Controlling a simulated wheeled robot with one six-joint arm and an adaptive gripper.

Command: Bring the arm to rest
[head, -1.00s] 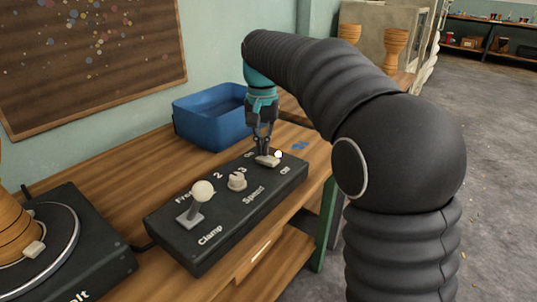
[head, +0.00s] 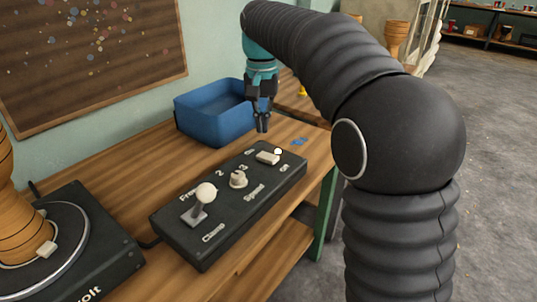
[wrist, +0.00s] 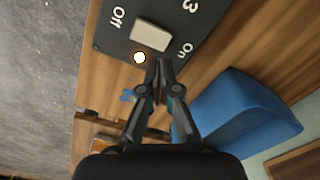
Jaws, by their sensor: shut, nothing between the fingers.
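My gripper (head: 262,129) is shut and empty. In the head view it hangs pointing down above the far end of the black control box, apart from it. In the wrist view my gripper (wrist: 159,66) shows its fingertips together beside the pale On/Off switch (wrist: 150,35). The switch also shows in the head view (head: 267,158), with a small white light (head: 278,152) next to it. The control box (head: 225,225) carries a Speed knob (head: 238,179) and a Clamp lever (head: 203,197) with a white ball.
A blue bin (head: 210,115) stands behind my gripper on the wooden bench (head: 100,165). A turntable (head: 85,240) with a wooden drum body (head: 18,215) is at the left. A pinboard (head: 90,55) hangs on the wall. Grey floor (head: 490,150) lies open at the right.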

